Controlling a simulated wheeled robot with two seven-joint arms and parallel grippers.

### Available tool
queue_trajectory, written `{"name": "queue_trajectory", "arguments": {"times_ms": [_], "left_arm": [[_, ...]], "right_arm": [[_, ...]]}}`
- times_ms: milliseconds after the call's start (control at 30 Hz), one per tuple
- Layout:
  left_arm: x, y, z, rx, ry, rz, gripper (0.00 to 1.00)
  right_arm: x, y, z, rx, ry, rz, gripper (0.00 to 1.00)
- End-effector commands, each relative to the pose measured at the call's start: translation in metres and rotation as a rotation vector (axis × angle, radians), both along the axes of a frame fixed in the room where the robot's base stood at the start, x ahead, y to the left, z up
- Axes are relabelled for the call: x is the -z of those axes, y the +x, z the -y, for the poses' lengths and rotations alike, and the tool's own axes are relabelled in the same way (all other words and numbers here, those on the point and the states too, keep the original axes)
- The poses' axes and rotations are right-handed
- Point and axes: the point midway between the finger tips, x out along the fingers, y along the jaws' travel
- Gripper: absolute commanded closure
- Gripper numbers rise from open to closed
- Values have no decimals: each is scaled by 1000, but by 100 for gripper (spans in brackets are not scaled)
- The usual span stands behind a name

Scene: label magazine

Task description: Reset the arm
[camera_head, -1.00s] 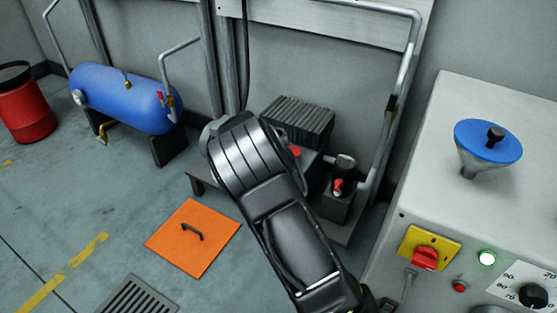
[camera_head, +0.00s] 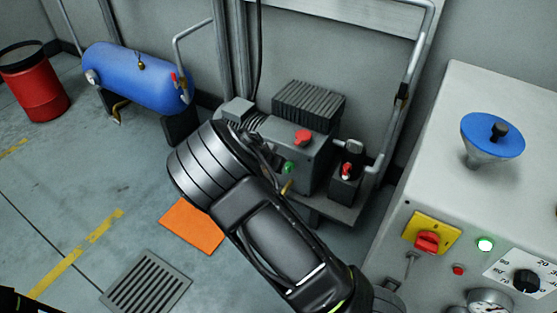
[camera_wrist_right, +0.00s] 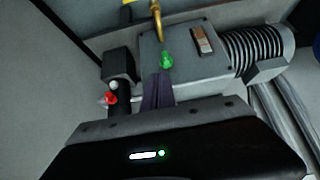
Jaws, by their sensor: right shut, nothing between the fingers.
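My right arm (camera_head: 270,235) reaches up from the bottom of the head view towards the grey pump unit (camera_head: 300,150). My left gripper is not in view.
A control console (camera_head: 440,170) with a blue funnel lid (camera_head: 492,135) stands at the right. A blue tank (camera_head: 135,75) and red bin (camera_head: 35,88) are at the left. An orange floor plate (camera_head: 190,225) lies partly under the arm. Much of the left floor is open.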

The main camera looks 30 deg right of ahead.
Motion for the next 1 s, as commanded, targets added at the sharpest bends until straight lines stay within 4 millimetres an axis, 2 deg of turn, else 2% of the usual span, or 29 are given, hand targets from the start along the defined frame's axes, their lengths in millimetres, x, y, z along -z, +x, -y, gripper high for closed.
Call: {"name": "queue_trajectory", "arguments": {"times_ms": [367,467,567,667,767,800,867,900,1000], "left_arm": [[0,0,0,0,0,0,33],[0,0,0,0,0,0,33],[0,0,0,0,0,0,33],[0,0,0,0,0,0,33],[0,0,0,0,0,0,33],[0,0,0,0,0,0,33],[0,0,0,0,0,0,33],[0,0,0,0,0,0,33],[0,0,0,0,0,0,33]], "right_arm": [[0,0,0,-9,-2,-6,100],[-1,3,-1,-62,-17,-26,100],[1,9,-4,-186,-46,-61,100],[31,-1,-35,-405,-48,-145,100],[82,-36,-74,-621,2,-242,100],[103,-55,-90,-699,31,-279,100],[131,-88,-115,-804,86,-322,100],[147,-110,-133,-870,125,-344,100],[174,-166,-176,-999,229,-373,100]]}}
